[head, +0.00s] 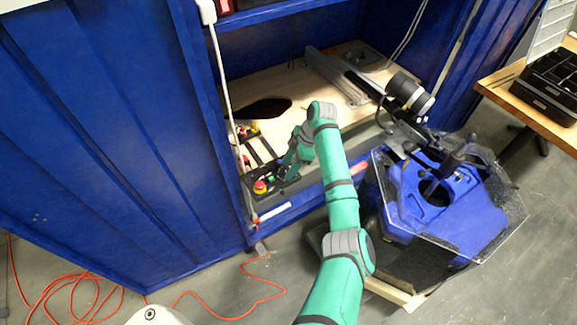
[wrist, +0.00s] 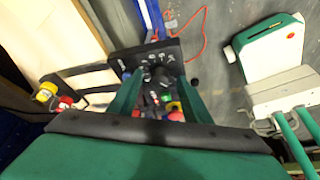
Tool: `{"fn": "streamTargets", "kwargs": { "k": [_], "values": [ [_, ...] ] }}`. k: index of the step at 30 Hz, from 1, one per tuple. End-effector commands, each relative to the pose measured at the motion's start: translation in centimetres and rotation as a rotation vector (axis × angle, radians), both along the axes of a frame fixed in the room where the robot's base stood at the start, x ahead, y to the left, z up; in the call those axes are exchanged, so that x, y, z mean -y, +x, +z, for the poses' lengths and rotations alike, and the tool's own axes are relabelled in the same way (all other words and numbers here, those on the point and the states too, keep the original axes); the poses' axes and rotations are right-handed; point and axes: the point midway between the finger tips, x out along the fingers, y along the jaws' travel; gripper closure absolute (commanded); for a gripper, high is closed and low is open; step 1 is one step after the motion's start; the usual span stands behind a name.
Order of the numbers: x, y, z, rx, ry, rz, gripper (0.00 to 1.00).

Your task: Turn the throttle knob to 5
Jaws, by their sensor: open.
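The black control box (head: 250,187) sits at the front edge of the cabinet's wooden shelf in the head view, with a red and yellow button on it. The box, with white markings, also shows in the wrist view (wrist: 125,60). A black knob (wrist: 160,76), seemingly the throttle knob, lies between my fingertips. Its setting is too small to read. My gripper (wrist: 157,88) is open, a green finger on each side of the knob; I cannot tell whether they touch it. In the head view my gripper (head: 284,174) is down at the box, its fingertips partly hidden.
Red and green buttons (wrist: 174,110) sit close to my fingers on the panel. A yellow and red part (wrist: 50,94) lies on the shelf at left. A blue thruster stand (head: 450,205) with a clear guard is right of my arm. A red cable (head: 235,312) lies on the floor.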

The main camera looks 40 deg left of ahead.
Motion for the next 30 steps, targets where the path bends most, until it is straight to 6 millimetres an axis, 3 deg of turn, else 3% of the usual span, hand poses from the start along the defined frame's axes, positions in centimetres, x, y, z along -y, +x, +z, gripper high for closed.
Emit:
{"fn": "streamTargets", "kwargs": {
  "k": [3, 9, 20, 30],
  "values": [
    [-0.01, -0.01, -0.01, 0.0, 0.0, 0.0, 0.56],
    [-0.01, -0.02, 0.01, -0.001, -0.001, 0.0, 0.96],
    [0.04, -0.14, -0.07, -0.002, 0.001, -0.045, 0.96],
    [0.09, -0.37, -0.06, -0.003, 0.001, -0.277, 0.96]
  ]
}}
